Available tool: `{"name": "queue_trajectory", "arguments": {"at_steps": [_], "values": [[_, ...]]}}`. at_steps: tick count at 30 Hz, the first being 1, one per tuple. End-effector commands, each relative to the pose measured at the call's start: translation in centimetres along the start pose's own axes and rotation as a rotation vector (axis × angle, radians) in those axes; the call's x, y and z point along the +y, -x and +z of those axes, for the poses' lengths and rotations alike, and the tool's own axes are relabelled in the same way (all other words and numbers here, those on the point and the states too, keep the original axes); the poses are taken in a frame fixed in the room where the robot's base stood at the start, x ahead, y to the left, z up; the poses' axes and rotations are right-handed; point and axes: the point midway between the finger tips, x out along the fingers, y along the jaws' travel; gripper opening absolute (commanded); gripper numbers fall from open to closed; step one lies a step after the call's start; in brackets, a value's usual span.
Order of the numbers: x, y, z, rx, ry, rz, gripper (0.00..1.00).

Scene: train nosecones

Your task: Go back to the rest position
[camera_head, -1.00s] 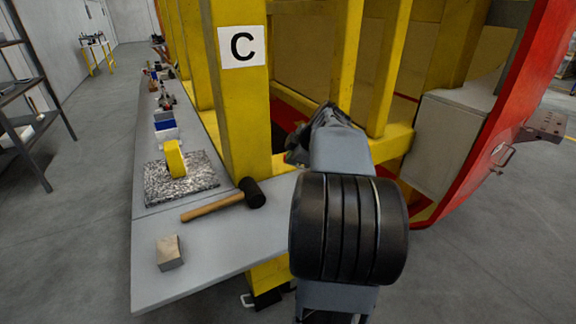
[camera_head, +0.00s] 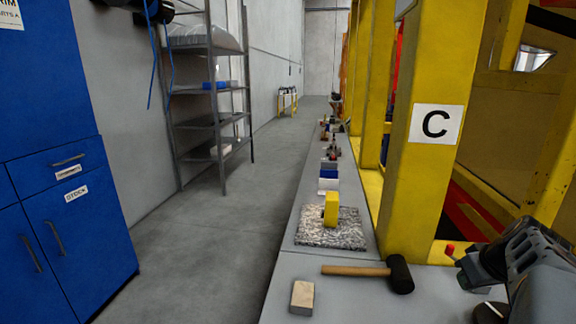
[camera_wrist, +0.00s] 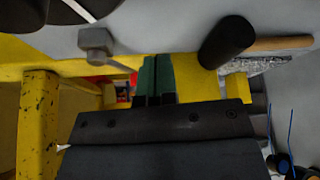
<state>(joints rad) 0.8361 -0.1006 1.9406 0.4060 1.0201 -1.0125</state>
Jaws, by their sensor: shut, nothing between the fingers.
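My gripper (camera_wrist: 156,62) shows in the wrist view as two green fingers side by side, shut with nothing between them. Below them is its dark mounting block. In the head view my arm reaches in at the lower right edge, and my gripper (camera_head: 466,272) is over the near right part of the grey bench, right of the mallet. The black mallet head (camera_head: 400,274) lies on the bench with its wooden handle to the left; the head also shows in the wrist view (camera_wrist: 227,41), apart from the fingers. No object is held.
The bench (camera_head: 280,294) bears a tan block (camera_head: 302,297), a speckled slab (camera_head: 310,238) with a yellow piece (camera_head: 331,209), and bins. A yellow post (camera_head: 420,190) marked C stands close by. A blue cabinet (camera_head: 75,235) and shelving (camera_head: 210,122) stand left; the aisle floor is clear.

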Motion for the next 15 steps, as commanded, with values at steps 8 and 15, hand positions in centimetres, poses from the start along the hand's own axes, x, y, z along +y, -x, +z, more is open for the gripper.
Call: {"name": "queue_trajectory", "arguments": {"at_steps": [8,15], "values": [[-13.6,1.1,2.7,-0.178,-0.350,0.060,0.00],[-21.9,3.4,4.9,-0.188,-0.145,0.053,0.00]]}}
